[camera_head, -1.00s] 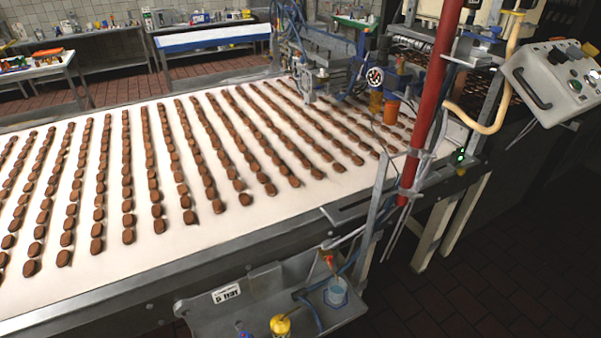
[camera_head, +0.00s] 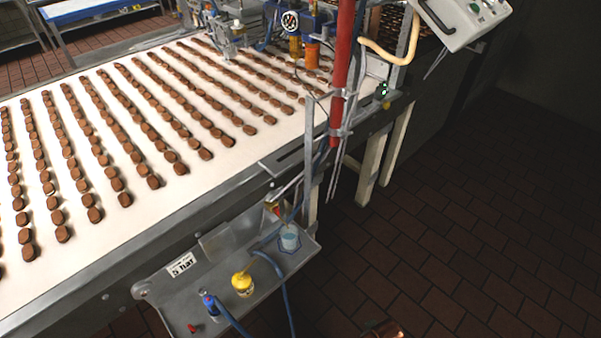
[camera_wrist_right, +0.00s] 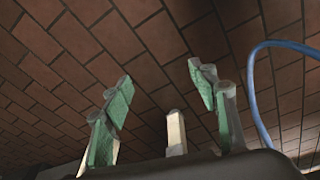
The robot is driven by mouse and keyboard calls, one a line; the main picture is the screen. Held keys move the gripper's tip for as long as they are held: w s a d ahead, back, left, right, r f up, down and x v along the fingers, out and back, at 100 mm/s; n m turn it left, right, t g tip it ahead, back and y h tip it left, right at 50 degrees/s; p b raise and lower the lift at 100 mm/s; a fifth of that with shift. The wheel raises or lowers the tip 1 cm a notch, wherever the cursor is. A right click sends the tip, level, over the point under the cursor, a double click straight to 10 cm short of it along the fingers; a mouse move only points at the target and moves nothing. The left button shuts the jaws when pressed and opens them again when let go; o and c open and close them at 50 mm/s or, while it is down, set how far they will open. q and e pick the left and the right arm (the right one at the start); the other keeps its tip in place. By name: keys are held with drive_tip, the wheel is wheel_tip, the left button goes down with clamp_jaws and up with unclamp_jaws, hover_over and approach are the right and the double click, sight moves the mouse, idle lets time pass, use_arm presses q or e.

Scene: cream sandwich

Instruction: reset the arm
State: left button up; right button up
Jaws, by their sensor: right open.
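My right gripper (camera_wrist_right: 160,72) shows in the right wrist view with its two green-padded fingers spread wide apart. Nothing is between them, and brown floor tiles lie behind. A blue hose (camera_wrist_right: 260,95) curves past on the right of the fingers, apart from them. No clear gripper shows in the head view. A small coppery shape at its bottom edge is cut off, and I cannot tell what it is. My left gripper is not in view.
A white conveyor (camera_head: 225,178) carries rows of brown biscuits. A red post (camera_head: 341,75) stands beside the belt. Tiled floor (camera_head: 480,210) at right is clear.

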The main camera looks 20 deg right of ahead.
drive_tip(key=s+f, duration=0.4)
drive_tip(key=f, duration=0.9)
drive_tip(key=s+f+n+g+p, duration=0.1)
drive_tip(key=s+f+p, duration=0.1)
drive_tip(key=s+f, duration=1.4)
drive_tip(key=s, duration=0.4)
drive_tip(key=shift+a+g, duration=0.4)
drive_tip(key=shift+c, duration=0.2)
idle(1.2)
